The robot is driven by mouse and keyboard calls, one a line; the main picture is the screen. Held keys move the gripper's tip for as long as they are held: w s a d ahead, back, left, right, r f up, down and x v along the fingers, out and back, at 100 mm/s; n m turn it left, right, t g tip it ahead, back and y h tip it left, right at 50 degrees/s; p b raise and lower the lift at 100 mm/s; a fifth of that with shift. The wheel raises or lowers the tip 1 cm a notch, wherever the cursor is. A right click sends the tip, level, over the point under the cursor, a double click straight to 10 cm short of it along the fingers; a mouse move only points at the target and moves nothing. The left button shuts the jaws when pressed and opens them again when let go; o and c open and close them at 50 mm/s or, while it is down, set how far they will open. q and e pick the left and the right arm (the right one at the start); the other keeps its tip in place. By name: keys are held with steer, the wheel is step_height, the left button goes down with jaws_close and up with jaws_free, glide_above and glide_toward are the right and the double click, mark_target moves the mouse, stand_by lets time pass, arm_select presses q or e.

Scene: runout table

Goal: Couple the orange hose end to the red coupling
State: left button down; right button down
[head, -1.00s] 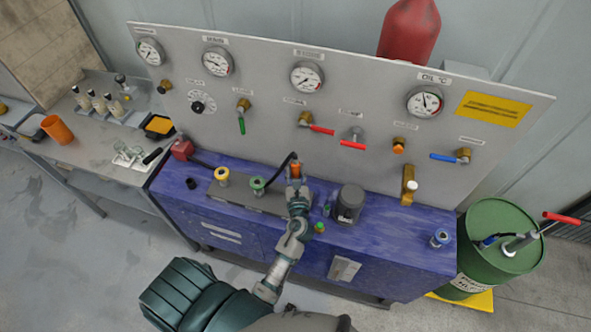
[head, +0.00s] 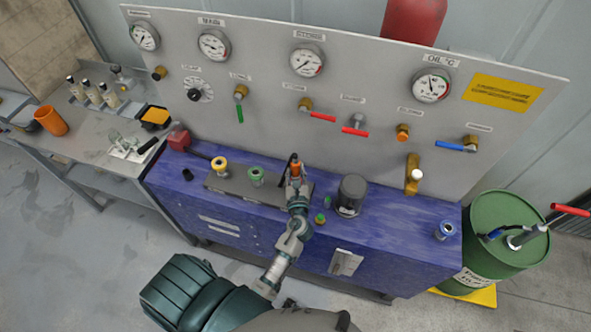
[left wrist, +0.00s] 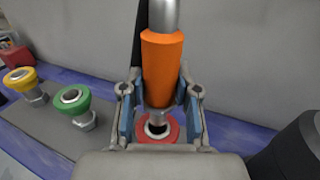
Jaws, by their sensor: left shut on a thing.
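My left gripper (head: 297,184) is shut on the orange hose end (head: 295,169), above the right part of the grey manifold plate (head: 233,198). In the left wrist view, the gripper (left wrist: 160,100) has a finger on each side of the upright orange hose end (left wrist: 162,68). The red coupling (left wrist: 173,134) is directly below the hose end's metal tip, its dark opening partly visible. I cannot tell whether the tip touches it. In the head view my gripper hides the red coupling. My right gripper is out of view.
A green coupling (head: 257,177) and a yellow coupling (head: 220,165) stand left on the plate. A dark cylinder (head: 351,196) stands close on the right. The gauge panel (head: 265,95) rises behind.

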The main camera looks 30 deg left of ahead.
arm_select(q)
steer(key=shift+r+p, duration=0.1)
steer(key=shift+p, duration=0.55)
stand_by(1.3)
steer(key=shift+s+f+b, duration=0.1)
steer(key=shift+f+b, duration=1.75)
steer(key=shift+f, duration=0.55)
steer(key=c, duration=0.8)
jaws_free()
steer(key=shift+o, duration=0.2)
steer(key=v, duration=1.2)
